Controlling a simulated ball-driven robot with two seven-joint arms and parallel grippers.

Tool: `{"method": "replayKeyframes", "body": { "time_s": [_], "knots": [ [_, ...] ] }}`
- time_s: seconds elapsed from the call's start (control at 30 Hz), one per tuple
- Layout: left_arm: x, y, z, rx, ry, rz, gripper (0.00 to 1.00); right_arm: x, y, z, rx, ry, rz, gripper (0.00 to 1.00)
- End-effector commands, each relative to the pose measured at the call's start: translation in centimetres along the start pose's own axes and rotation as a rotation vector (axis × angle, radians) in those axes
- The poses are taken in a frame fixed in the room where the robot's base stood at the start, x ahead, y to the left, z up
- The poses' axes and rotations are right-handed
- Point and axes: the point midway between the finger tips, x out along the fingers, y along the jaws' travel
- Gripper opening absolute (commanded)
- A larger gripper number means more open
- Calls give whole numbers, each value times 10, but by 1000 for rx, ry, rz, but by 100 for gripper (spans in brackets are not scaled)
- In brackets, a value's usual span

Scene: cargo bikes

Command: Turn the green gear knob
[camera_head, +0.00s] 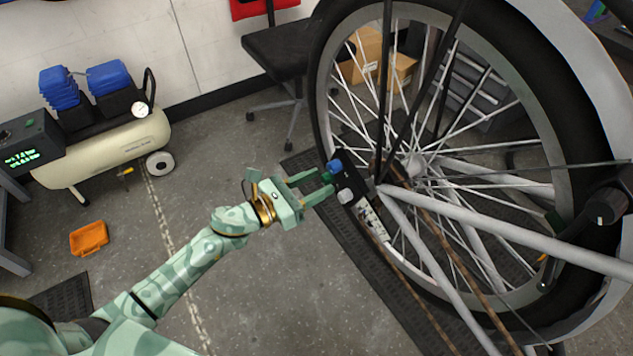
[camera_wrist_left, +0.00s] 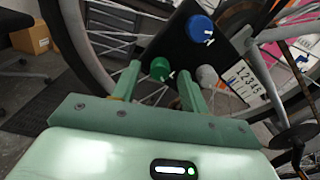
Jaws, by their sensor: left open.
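The green gear knob (camera_wrist_left: 160,68) sits on a black panel (camera_wrist_left: 185,48) beside the wheel, with a white pointer mark on it. In the wrist view my left gripper (camera_wrist_left: 158,80) is open, with one finger to each side of the green knob. I cannot tell whether the fingers touch it. In the head view the left gripper (camera_head: 326,182) reaches the panel from the left, and the green knob (camera_head: 327,177) shows only slightly between the fingertips. My right gripper is in neither view.
A blue knob (camera_wrist_left: 201,28) and a grey knob (camera_wrist_left: 207,75) share the panel, close to the fingers. A numbered plate (camera_wrist_left: 244,82) lies beside them. The spoked wheel (camera_head: 480,130) stands right behind. An air compressor (camera_head: 110,145) and orange tray (camera_head: 89,238) are far left.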

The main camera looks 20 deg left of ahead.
Motion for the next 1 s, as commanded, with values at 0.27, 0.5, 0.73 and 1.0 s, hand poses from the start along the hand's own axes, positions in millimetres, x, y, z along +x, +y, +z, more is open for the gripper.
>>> {"method": "replayKeyframes", "body": {
  "time_s": [0.27, 0.5, 0.73, 1.0],
  "knots": [
    [6, 0, 0, -1, 0, 0, 44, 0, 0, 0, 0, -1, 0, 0],
    [6, 0, 0, -1, 0, 0, 2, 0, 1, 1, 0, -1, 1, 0],
    [6, 0, 0, -7, 0, 0, 0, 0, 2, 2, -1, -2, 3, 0],
    [6, 0, 1, -94, 1, 0, 0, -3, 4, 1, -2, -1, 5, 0]
  ]
}}
